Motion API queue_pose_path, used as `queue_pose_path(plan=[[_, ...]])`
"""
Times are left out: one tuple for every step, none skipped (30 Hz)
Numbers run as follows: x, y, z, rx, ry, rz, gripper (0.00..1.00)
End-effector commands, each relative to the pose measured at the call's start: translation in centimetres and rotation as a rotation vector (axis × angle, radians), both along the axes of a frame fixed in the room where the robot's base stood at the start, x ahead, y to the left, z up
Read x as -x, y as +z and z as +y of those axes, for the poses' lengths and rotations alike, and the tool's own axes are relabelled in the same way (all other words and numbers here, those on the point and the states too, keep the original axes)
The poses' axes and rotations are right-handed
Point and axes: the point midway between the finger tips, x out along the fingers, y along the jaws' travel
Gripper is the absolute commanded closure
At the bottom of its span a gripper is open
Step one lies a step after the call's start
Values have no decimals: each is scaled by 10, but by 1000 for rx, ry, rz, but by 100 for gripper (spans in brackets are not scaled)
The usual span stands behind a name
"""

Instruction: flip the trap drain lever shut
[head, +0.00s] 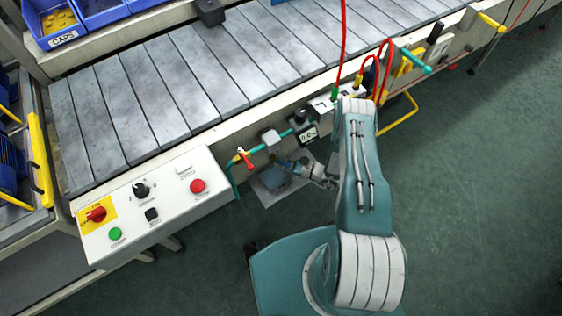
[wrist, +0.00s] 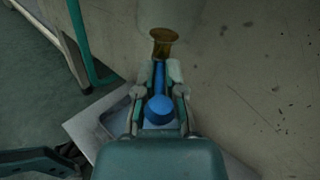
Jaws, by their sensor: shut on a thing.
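In the wrist view, the blue drain lever (wrist: 160,88) with a rounded end lies between the two fingers of my gripper (wrist: 159,74), which is shut on it. A brass fitting (wrist: 163,42) is just beyond the fingertips, below a grey trap body (wrist: 165,14) that is partly out of frame. In the head view, my gripper (head: 286,168) reaches in low under the front of the line, beside the grey trap block (head: 270,138). The lever is too small or hidden to make out there.
A grey tray (head: 270,187) lies below my gripper. A red-handled valve (head: 246,160) sits on the teal pipe to the left, near the control box (head: 150,205). A gauge (head: 307,135) and red hoses (head: 385,65) are close to my arm. Open floor lies at right.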

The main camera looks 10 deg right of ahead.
Motion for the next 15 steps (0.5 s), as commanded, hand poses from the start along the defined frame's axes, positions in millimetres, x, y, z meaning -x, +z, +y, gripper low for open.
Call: queue_pose_path(plan=[[-3,2,3,4,-20,-7,100],[-2,2,4,3,-38,-7,100],[-2,2,4,4,-66,-7,100],[-2,2,4,4,-89,-7,100],[-1,2,5,5,-112,-8,100],[-1,2,6,5,-144,-8,100],[0,2,6,5,-169,-8,100],[0,2,7,5,-196,-8,100],[1,2,7,4,-231,-8,100],[2,2,8,6,-257,-8,100],[2,2,9,5,-284,-10,100],[2,2,9,5,-319,-9,100],[2,2,10,5,-343,-11,100],[2,2,10,6,-368,-11,100],[3,3,11,5,-398,-13,100]])
